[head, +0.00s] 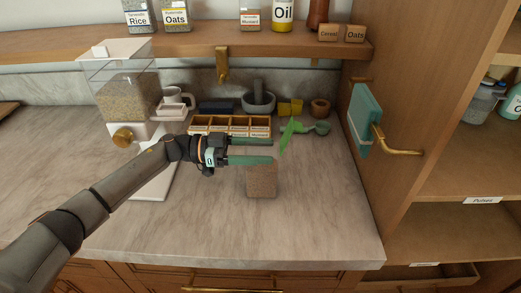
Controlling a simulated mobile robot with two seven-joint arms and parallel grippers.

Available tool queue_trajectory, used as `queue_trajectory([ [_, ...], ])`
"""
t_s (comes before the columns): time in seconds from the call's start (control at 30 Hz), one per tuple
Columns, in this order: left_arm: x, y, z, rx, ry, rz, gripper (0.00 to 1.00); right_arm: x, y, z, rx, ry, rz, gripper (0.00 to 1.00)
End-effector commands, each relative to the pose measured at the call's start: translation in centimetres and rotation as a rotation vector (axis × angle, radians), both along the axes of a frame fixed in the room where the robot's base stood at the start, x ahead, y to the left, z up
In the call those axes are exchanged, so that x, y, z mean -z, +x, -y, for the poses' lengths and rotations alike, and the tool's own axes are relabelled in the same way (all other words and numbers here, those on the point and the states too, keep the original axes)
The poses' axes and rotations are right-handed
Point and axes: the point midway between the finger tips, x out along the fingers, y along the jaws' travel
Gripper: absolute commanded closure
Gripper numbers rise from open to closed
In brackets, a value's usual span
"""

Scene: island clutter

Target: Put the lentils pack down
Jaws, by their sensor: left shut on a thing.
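My left gripper (266,151) reaches in from the left over the marble counter, with its two green fingers pointing right. It is shut on the lentils pack (261,183), a brown, grainy block that shows just below the nearer finger. The pack looks upright near the counter's front right. Its upper part is hidden by the fingers, and I cannot tell whether its base touches the counter. No label is readable on it. My right gripper is not in the head view.
Behind the gripper stand a wooden spice tray (229,134), a grey mortar (258,102) and a green scoop (318,127). A grain dispenser (126,95) stands at the left. An open cabinet (470,170) borders the right side. The counter front (320,225) is clear.

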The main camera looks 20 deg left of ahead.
Motion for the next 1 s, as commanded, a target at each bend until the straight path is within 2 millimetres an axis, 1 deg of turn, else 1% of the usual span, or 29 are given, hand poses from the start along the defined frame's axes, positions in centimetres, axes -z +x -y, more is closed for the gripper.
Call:
queue_trajectory([
  [0.2,0.2,0.0,0.1,0.001,0.002,-0.001,1.00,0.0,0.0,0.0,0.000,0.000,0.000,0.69],
  [0.23,0.2,0.0,0.1,0.001,0.002,-0.001,0.37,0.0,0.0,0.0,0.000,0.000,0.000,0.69],
  [0.53,0.2,0.0,0.0,0.001,0.003,-0.001,0.03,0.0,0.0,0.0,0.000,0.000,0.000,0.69],
  [0.73,0.3,0.0,0.0,0.000,0.004,-0.003,0.03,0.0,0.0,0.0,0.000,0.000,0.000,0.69],
  [0.83,0.1,0.0,0.0,0.000,0.005,-0.001,0.03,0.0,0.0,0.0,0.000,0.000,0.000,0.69],
  [0.93,-0.9,0.0,0.0,0.000,0.005,0.002,0.03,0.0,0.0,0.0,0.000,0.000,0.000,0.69],
  [1.0,-2.0,0.0,0.0,0.002,0.005,0.003,0.03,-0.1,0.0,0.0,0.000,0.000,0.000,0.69],
])
